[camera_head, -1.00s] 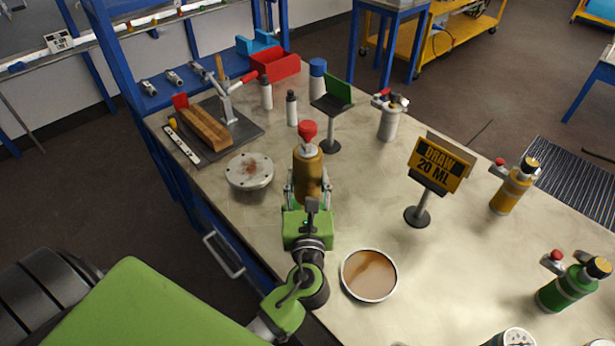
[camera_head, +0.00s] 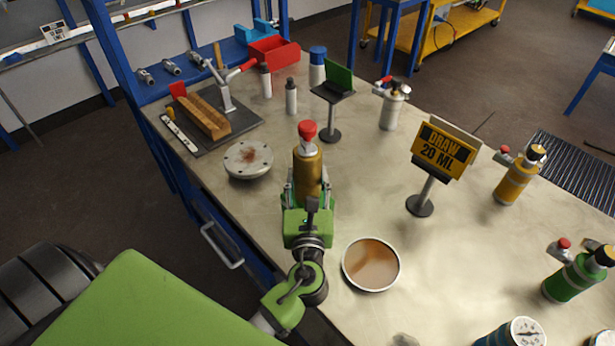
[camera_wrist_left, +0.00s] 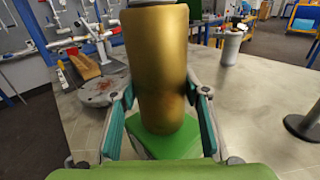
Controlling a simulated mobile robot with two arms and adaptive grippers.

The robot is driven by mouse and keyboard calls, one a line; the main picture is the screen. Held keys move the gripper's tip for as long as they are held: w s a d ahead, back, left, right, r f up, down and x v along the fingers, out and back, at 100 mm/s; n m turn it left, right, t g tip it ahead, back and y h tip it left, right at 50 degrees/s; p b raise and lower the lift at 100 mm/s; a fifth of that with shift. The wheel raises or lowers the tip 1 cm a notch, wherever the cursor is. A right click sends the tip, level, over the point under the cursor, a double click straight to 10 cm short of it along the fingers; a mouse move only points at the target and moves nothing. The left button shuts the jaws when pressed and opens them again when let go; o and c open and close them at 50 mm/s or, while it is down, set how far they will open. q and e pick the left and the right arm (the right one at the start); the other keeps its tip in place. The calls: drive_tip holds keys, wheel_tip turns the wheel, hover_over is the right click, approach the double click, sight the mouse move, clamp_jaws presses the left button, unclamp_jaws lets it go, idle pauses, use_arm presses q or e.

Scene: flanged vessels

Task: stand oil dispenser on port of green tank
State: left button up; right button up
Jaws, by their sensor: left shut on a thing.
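The oil dispenser (camera_head: 307,172) is a gold-brown bottle with a red cap. My left gripper (camera_head: 308,193) is shut on its lower body and holds it roughly upright over the near part of the bench. In the left wrist view the gold body (camera_wrist_left: 158,70) fills the middle, between the teal finger pads (camera_wrist_left: 163,105). The green tank (camera_head: 574,278) stands at the lower right of the head view, well to the right of my gripper. My right gripper is not in view.
A yellow "DRAW 20 ML" sign (camera_head: 443,150) stands between the dispenser and the green tank. A yellow tank (camera_head: 515,180) and a grey tank (camera_head: 393,108) stand farther back. A round dish with brown liquid (camera_head: 371,264) and a flange disc (camera_head: 248,160) lie near my gripper.

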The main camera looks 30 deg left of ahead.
use_arm(q)
drive_tip(key=shift+f, duration=0.2)
drive_tip(key=o, duration=2.6)
drive_tip(key=shift+f, duration=0.1)
drive_tip(key=shift+v, duration=4.55)
